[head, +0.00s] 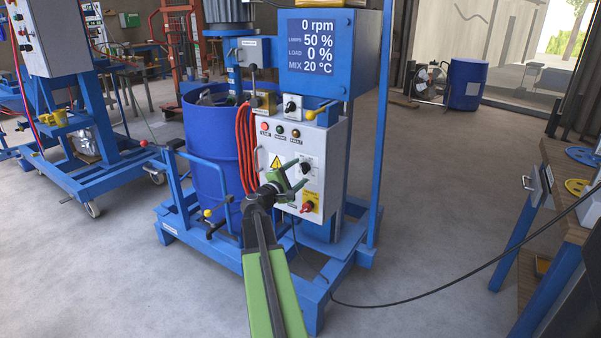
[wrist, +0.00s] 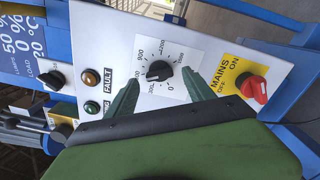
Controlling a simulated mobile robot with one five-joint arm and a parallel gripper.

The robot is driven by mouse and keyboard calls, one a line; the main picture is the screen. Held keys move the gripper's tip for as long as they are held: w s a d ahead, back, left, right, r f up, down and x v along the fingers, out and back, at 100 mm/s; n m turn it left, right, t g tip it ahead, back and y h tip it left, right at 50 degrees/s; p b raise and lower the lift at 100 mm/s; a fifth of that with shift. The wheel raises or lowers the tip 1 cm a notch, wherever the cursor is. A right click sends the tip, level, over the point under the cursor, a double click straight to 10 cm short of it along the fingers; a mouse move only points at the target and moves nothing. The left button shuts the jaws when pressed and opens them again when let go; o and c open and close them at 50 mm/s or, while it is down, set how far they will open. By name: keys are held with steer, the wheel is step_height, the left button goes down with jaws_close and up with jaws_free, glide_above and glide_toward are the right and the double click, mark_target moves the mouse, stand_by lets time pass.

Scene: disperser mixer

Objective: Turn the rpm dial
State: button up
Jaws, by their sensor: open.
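The rpm dial (wrist: 158,71) is a small black knob on a white scale plate marked with numbers up the sides. In the wrist view it sits between the two green fingertips of my gripper, which are open and spread to either side of it. Contact with the knob cannot be told. In the head view my gripper (head: 298,174) is in front of the control panel (head: 275,152), and the dial is partly hidden by the fingers. The screen (head: 320,47) on the mixer reads 0 rpm, 50 %, 0 % and 20 °C.
A red mains switch (wrist: 256,88) on a yellow plate is right of the dial. Another black knob (wrist: 55,80) and round lamps are to the left. A blue drum (head: 205,140) and red hose (head: 246,150) stand left of the panel. A cable crosses the floor at right.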

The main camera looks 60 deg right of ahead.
steer(key=a, duration=1.5)
steer(key=shift+a, duration=0.35)
